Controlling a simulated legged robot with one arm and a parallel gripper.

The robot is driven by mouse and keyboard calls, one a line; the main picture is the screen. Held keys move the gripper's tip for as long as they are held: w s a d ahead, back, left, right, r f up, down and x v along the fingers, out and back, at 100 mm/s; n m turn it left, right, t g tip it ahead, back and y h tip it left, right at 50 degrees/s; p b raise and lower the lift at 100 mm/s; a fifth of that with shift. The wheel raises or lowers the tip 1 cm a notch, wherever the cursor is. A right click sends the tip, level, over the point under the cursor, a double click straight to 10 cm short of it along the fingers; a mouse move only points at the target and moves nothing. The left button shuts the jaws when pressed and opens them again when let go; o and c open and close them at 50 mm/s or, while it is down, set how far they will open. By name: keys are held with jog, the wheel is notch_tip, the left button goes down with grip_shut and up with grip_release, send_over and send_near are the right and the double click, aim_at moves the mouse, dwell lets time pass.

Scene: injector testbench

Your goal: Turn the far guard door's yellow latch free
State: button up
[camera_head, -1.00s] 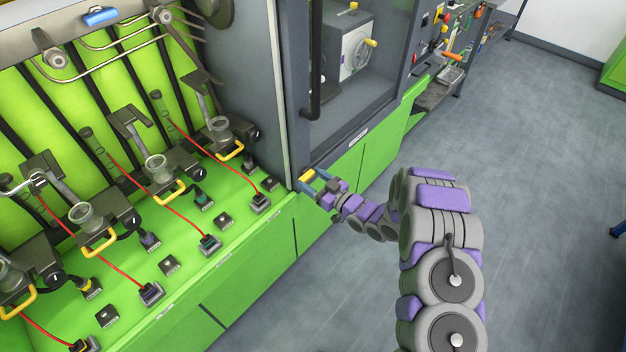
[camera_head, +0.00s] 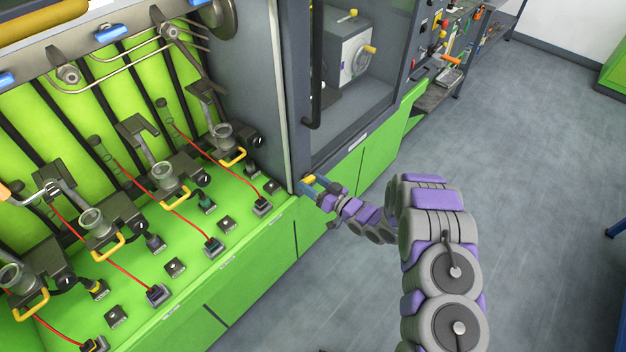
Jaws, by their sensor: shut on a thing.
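The guard door (camera_head: 365,85) is a grey-framed, clear panel with a black vertical handle (camera_head: 316,75), and it looks closed. The yellow latch (camera_head: 309,179) sits low at the door's left bottom corner, beside the grey post. My gripper (camera_head: 310,187) reaches it from the lower right and is shut on it, with its fingers on either side of the yellow part. The fingers hide part of the latch, and its exact turn angle is too small to tell.
The green testbench (camera_head: 215,285) with several injector clamps, yellow handles and red leads lies left of my gripper. Behind the door is a grey box with yellow knobs (camera_head: 352,58). A control panel (camera_head: 440,30) is farther back. The grey floor (camera_head: 540,180) on the right is clear.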

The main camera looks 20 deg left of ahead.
jog(key=m+p, duration=0.1)
jog(key=m, duration=0.1)
jog(key=m+p, duration=0.1)
jog(key=shift+w+d+r+m+p, duration=0.1)
jog(key=shift+w+r+m+p, duration=0.1)
jog(key=shift+r+m+p, duration=0.2)
jog(key=m, duration=0.1)
jog(key=m+p, duration=0.1)
jog(key=m, duration=0.1)
jog(key=shift+w+d+m+p, duration=0.15)
jog(key=shift+w+m+p, duration=0.15)
jog(key=shift+p, duration=0.1)
jog(key=m+p, duration=0.1)
jog(key=m, duration=0.2)
jog(key=shift+w+d+m, duration=0.1)
jog(key=shift+w+m, duration=0.05)
jog(key=shift+m, duration=0.15)
jog(key=shift+w+d+f+m, duration=0.1)
jog(key=shift+w+m, duration=0.1)
jog(key=shift+m, duration=1.5)
jog(key=shift+f, duration=0.1)
jog(key=o, duration=0.9)
jog(key=shift+w+f, duration=0.1)
jog(key=shift+w, duration=0.05)
jog(key=shift+o, duration=0.7)
